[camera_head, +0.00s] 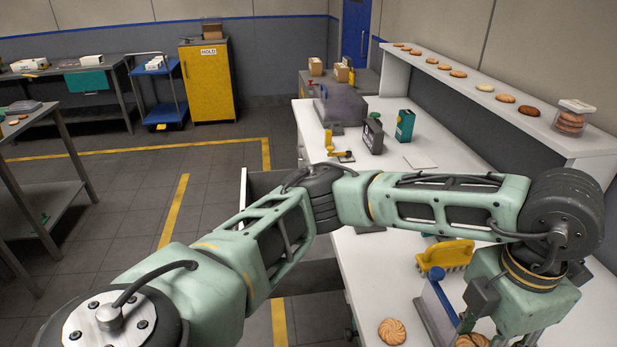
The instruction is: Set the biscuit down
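My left arm comes in from the left, crosses the picture and bends down at the right. Only the upper part of my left gripper (522,338) shows at the bottom edge; its fingertips and anything between them are out of view. A round swirled biscuit (392,331) lies on the white worktop (372,272), left of the gripper. Another biscuit (472,341) is cut off by the bottom edge, close to the gripper. A blue and grey upright panel (436,308) stands between the two. My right gripper is not in view.
A yellow brush-like object (445,257) lies behind the panel. A raised white shelf (478,95) bears a row of biscuits and a clear tub (572,118) of biscuits. A dark device (373,135) and a green box (405,125) stand farther back.

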